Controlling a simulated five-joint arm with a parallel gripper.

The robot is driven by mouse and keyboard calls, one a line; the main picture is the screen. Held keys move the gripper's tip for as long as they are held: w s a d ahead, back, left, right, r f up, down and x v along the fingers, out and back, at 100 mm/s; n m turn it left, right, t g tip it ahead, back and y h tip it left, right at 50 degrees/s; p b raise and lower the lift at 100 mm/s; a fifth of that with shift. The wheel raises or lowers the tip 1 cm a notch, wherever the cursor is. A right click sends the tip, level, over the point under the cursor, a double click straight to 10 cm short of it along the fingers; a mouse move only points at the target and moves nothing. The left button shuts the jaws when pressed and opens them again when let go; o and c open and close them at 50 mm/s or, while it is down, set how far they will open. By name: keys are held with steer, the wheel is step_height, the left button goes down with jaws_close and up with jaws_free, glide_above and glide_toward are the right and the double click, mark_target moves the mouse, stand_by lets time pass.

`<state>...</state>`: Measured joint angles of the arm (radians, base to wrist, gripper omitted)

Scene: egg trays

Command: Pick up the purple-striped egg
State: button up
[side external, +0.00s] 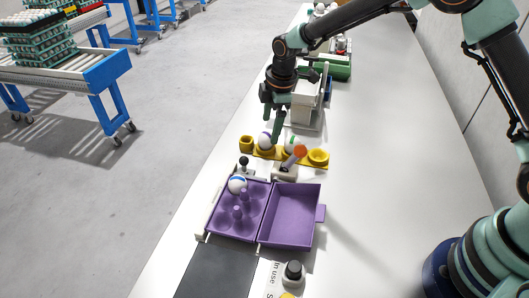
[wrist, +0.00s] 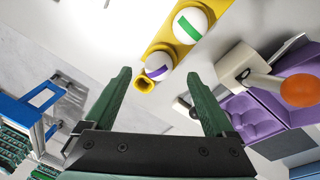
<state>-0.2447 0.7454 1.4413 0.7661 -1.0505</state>
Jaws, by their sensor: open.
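The purple-striped egg (side external: 265,140) is white and sits upright in a cup of the yellow holder (side external: 318,157). In the wrist view the purple-striped egg (wrist: 158,66) shows between my two green fingertips, ahead of them, with its stripe facing me. My gripper (side external: 271,126) is open and empty, above and close to the egg; one finger partly covers the holder area in the side view. In the wrist view my gripper (wrist: 158,74) has its fingers wide apart. I cannot tell the exact gap to the egg.
A green-striped egg (wrist: 190,25) sits beside it in the same holder. A lever with an orange knob (side external: 300,151) stands close in front. An open purple carton (side external: 292,216) lies nearer, with a blue-striped egg (side external: 237,184) in it. The white table right of the holder is clear.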

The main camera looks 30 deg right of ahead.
mark_target(267, 133)
steer(key=shift+w+a+f, duration=0.1)
steer(key=shift+w+f, duration=0.1)
steer(key=shift+f, duration=0.55)
steer(key=shift+w+a+f, duration=0.1)
steer(key=shift+w+f, duration=0.05)
steer(key=shift+f, duration=0.65)
steer(key=shift+w+a+f, duration=0.1)
steer(key=shift+w+f, duration=0.1)
steer(key=shift+f, duration=0.55)
steer(key=c, duration=0.9)
steer(key=shift+r, duration=0.15)
